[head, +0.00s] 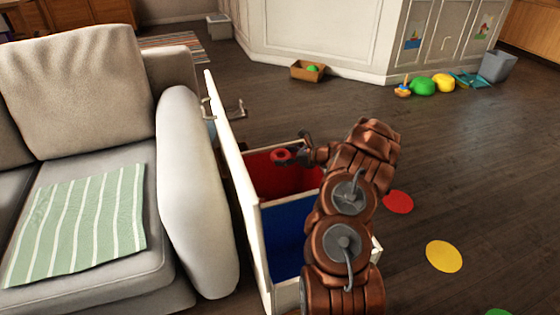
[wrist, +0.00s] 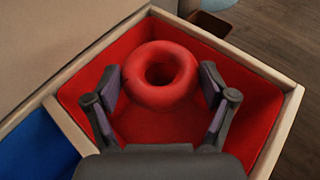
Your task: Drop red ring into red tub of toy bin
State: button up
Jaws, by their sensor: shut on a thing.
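The red ring (head: 281,156) is held at the end of my gripper (head: 303,150), over the red tub (head: 290,183) of the toy bin (head: 254,205). In the wrist view, the red ring (wrist: 161,98) sits between the two fingers of my gripper (wrist: 158,80), with its hole facing the camera. The red tub (wrist: 85,92) lies around and below it, inside the bin's pale wooden rim (wrist: 262,68). The exact height of the ring above the tub floor is hard to tell. My arm hides part of the bin's right side in the head view.
The blue tub (head: 283,232) is beside the red one, nearer the camera. A sofa (head: 185,190) stands left of the bin. Red (head: 398,202) and yellow (head: 444,256) discs lie on the floor to the right. A brown box (head: 300,71) stands farther back on open floor.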

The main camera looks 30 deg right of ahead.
jog(key=shift+w+d+f+b, duration=0.3)
jog(key=shift+d+f, duration=0.1)
jog(key=shift+f, duration=0.35)
notch_tip(320, 180, down, 6)
jog(key=b, duration=0.4)
jog(key=shift+r, duration=0.15)
jog(key=o, duration=0.9)
jog(key=shift+o, duration=0.2)
jog(key=shift+s+r, duration=0.1)
jog(key=v, duration=1.2)
jog(key=shift+a, duration=0.15)
